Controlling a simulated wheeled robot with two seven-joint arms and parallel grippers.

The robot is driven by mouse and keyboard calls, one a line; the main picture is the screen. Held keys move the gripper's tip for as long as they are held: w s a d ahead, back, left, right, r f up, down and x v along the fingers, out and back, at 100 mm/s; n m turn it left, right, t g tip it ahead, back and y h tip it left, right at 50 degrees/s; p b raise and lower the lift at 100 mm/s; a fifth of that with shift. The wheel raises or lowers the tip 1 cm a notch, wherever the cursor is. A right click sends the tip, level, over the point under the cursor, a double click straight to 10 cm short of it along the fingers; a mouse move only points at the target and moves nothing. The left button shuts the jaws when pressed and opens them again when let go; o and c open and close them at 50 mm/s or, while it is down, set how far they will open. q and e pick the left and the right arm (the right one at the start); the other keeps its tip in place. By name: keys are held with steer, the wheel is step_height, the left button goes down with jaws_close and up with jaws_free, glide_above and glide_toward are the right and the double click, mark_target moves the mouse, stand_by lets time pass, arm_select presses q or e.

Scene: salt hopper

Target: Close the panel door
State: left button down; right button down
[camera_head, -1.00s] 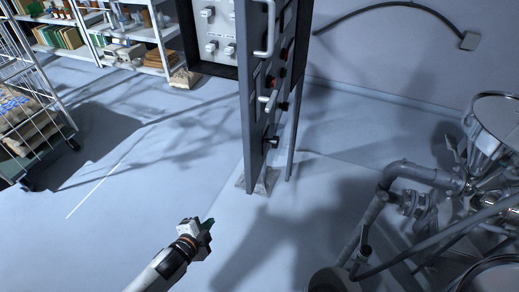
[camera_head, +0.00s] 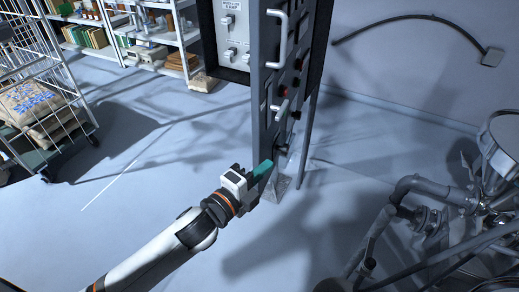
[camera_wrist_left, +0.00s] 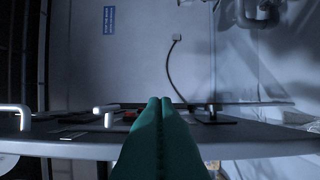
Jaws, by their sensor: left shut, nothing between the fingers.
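The grey panel door (camera_head: 258,100) stands open, seen nearly edge-on in the head view, with pale bar handles (camera_head: 283,38) and knobs on its right-hand face. My left gripper (camera_head: 264,168) is shut and empty, its teal fingertips at the lower part of the door's near edge. In the left wrist view the shut teal fingers (camera_wrist_left: 160,108) overlap the door, which runs across the picture as a grey band (camera_wrist_left: 60,148). I cannot tell whether the fingers touch it. My right gripper is not in view.
The cabinet's inner switches (camera_head: 232,35) show left of the door. Steel pipes (camera_head: 420,185) and a hopper (camera_head: 505,135) stand at the right. A wire cart (camera_head: 75,100) and shelves (camera_head: 150,38) are at the left.

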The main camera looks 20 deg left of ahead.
mark_target(259, 154)
arm_select(q)
steer(key=shift+w+a+p, duration=0.35)
steer(key=shift+w+p, duration=0.05)
steer(key=shift+w, duration=0.35)
steer(key=shift+w+a+p, duration=0.4)
steer(key=shift+w+p, duration=0.05)
steer(key=shift+w, duration=0.25)
steer(key=shift+w+a+p, duration=0.35)
steer(key=shift+w+p, duration=0.05)
steer(key=shift+w, duration=0.45)
steer(key=shift+d, duration=0.1)
